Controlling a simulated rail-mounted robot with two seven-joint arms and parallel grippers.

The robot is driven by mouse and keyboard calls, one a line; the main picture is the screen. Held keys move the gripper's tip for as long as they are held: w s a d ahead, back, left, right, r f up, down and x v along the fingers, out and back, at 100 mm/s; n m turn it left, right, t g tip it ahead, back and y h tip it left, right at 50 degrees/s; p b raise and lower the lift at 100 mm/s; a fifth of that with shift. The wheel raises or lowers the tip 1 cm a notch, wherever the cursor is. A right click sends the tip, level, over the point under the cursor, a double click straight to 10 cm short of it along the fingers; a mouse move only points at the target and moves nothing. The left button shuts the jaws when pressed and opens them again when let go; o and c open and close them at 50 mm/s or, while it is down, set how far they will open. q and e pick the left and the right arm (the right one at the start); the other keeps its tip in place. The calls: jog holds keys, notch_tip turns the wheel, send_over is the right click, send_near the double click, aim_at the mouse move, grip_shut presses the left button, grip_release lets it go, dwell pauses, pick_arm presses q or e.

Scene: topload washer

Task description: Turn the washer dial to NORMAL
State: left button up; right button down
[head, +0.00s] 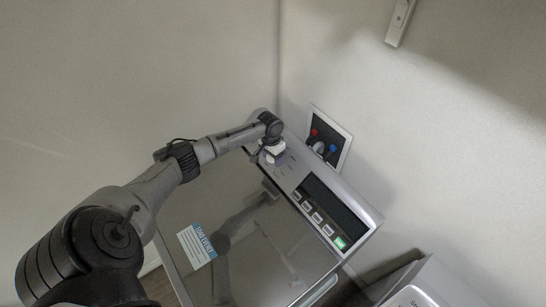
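The topload washer stands against the corner, with its grey control panel (362,211) along the back edge. My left arm reaches across the lid, and my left gripper (272,157) points down at the far left end of the panel. The gripper's head covers the dial area there, so I cannot make out the dial or its pointer. Small faint markings show on the panel just right of the gripper, too small to read. The fingers are too small and hidden to tell whether they are open or shut on the dial. My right gripper is out of view.
The panel has a dark display (334,204), a row of buttons and a lit green button (341,242). The shiny lid (270,240) is closed, with a blue-and-white sticker (196,246). A wall valve box (344,141) sits behind. Another appliance (430,285) stands lower right.

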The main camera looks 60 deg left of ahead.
pick_arm(q)
jog(key=c, duration=0.4)
jog(key=shift+r+m+y+p, duration=0.15)
jog(key=shift+m+y+p, duration=0.35)
jog(key=shift+m+p, duration=0.1)
jog(key=shift+c, duration=0.2)
jog(key=shift+m+y+p, duration=0.7)
jog(key=shift+m+p, duration=0.1)
jog(key=shift+m, duration=0.1)
jog(key=shift+m+y+p, duration=0.85)
jog(key=shift+m+y, duration=0.15)
jog(key=shift+m, duration=0.5)
jog(key=shift+y, duration=0.3)
jog(key=o, duration=0.9)
